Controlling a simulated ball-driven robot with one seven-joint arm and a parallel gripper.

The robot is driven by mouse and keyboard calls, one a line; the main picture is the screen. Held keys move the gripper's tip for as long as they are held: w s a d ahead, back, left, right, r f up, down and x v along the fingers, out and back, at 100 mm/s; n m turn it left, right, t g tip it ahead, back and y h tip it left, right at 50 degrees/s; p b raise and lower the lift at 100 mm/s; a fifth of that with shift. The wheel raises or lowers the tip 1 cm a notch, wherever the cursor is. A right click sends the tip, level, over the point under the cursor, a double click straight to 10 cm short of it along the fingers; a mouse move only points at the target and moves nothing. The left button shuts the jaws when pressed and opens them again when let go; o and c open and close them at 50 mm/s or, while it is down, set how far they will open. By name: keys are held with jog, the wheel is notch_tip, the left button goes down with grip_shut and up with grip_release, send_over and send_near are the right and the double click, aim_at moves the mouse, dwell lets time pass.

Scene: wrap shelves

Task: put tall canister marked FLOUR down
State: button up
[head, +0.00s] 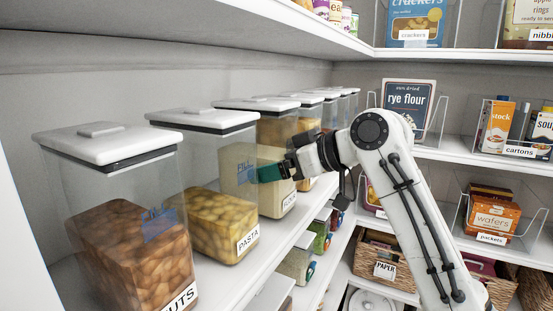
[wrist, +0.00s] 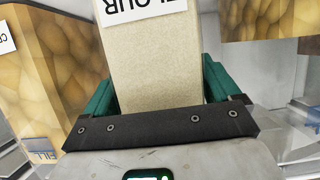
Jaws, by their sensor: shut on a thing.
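The tall FLOUR canister (head: 236,160) is clear, with pale cream contents and a white lid (head: 257,104). It is upright in the row on the left shelf, just behind the PASTA canister (head: 222,225), which partly covers it. In the wrist view the FLOUR canister (wrist: 155,65) fills the space between the green fingers, its label upside down at the top. My gripper (head: 268,173) reaches in from the right and is shut on its body; in the wrist view the gripper (wrist: 158,88) has a finger on each side. I cannot tell whether its base touches the shelf.
The NUTS canister (head: 130,230) stands nearest at the left. More lidded canisters (head: 312,98) stand farther back in the row. An upper shelf (head: 270,25) overhangs them. Shelves at the right hold a rye flour box (head: 407,106), cartons (head: 498,125) and wafers (head: 492,213).

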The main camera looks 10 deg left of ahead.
jog(key=shift+r, duration=0.15)
jog(key=o, duration=1.6)
jog(key=shift+f, duration=0.2)
jog(key=b+v, duration=0.2)
jog(key=v, duration=1)
